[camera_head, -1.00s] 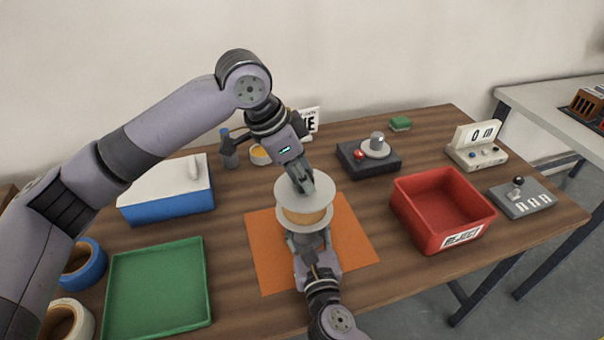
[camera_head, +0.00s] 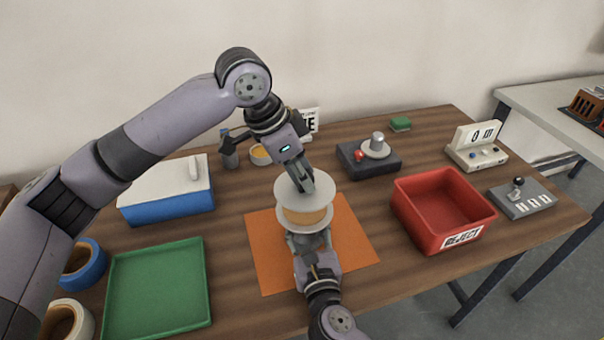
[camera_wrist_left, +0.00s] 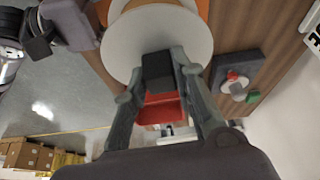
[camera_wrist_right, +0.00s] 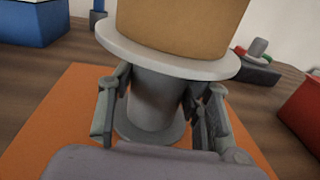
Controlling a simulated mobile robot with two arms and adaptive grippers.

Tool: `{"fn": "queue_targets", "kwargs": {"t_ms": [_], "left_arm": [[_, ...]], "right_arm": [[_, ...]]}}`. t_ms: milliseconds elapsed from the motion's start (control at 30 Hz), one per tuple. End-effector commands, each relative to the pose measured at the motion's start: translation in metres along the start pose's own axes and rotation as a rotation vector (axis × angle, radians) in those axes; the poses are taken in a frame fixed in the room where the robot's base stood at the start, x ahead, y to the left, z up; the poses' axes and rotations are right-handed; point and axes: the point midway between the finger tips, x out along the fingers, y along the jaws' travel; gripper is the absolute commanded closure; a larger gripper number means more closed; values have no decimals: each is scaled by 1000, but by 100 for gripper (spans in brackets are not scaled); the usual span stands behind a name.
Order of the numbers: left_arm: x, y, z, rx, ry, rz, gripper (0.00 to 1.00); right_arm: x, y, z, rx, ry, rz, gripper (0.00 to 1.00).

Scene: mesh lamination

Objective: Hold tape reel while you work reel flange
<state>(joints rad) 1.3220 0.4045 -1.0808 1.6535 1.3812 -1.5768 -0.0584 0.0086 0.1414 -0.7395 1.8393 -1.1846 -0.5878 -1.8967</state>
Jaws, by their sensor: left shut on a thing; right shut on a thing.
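The tape reel (camera_head: 305,216) stands above the orange mat, with tan tape between two pale round flanges. It also shows in the right wrist view (camera_wrist_right: 185,22). The upper reel flange (camera_head: 319,188) faces up and also shows in the left wrist view (camera_wrist_left: 130,45). My left gripper (camera_head: 304,186) comes from above and is shut on the dark block (camera_wrist_left: 157,72) at the flange's middle. My right gripper (camera_wrist_right: 158,100) is shut on the grey stem (camera_wrist_right: 153,108) below the lower flange (camera_wrist_right: 165,60). The stem is mostly hidden in the head view.
The orange mat (camera_head: 265,260) lies under the reel. A red reject bin (camera_head: 440,215) stands to the right, a green tray (camera_head: 155,290) to the left. A blue box with a white lid (camera_head: 165,195) and a dark fixture (camera_head: 350,158) are behind. Tape rolls (camera_head: 85,262) sit at far left.

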Motion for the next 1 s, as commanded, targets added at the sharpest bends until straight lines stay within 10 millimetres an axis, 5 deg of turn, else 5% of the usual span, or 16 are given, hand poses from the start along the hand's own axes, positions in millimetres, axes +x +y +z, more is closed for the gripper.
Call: {"fn": "queue_targets", "kwargs": {"t_ms": [1000], "left_arm": [[-30, 0, -13, 0, 1, 0, 100]], "right_arm": [[0, 0, -1, 0, 1, 0, 100]]}}
